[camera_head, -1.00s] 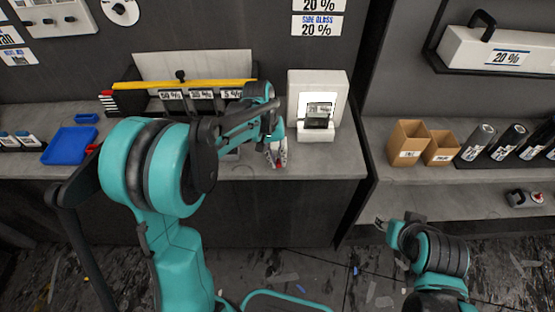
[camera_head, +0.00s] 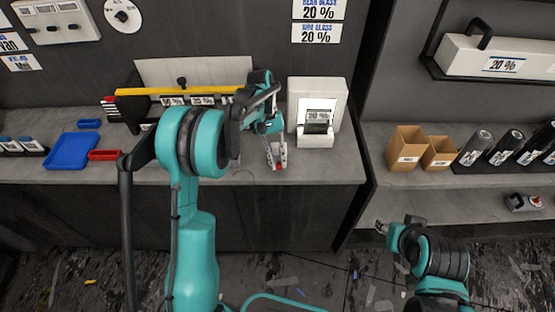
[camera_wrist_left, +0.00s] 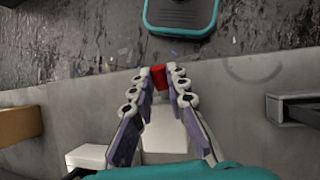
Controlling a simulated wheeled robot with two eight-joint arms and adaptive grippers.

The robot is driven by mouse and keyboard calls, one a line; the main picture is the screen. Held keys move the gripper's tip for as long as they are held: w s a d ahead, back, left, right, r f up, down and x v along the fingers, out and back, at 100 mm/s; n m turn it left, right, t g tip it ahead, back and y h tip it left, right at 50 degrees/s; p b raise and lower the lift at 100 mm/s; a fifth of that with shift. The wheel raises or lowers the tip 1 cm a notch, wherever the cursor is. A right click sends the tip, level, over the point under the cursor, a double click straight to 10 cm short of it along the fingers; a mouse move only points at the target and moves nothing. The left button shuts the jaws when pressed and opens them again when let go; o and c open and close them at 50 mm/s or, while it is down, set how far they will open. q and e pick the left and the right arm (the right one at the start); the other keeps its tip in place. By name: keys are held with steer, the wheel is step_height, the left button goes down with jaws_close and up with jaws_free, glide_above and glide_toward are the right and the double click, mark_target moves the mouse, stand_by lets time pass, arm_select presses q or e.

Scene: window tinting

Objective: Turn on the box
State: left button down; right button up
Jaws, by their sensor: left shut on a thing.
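A white box (camera_head: 318,98) stands at the back of the grey counter, with a pale lit panel, a 20 % label and a dark slot low on its front. My left gripper (camera_head: 277,158) is just left of the box's base, apart from it, pointing down to the counter's front. It is shut on a small red thing (camera_wrist_left: 159,76), seen between the fingertips in the left wrist view; the thing's full shape is unclear. My right gripper (camera_head: 381,226) hangs low at the right, in front of the counters and away from the box; its jaws are too small to read.
A black rack with a yellow bar (camera_head: 180,91) stands left of the box. Blue (camera_head: 70,150) and red (camera_head: 105,155) trays lie farther left. Brown cartons (camera_head: 406,148) and dark rolls (camera_head: 508,142) are on the right counter. The counter front between gripper and right edge is bare.

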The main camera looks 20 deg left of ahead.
arm_select(q)
steer(key=c, duration=1.5)
jaws_free()
steer(key=v, duration=0.7)
steer(key=shift+w+r, duration=0.15)
steer(key=shift+r, duration=0.1)
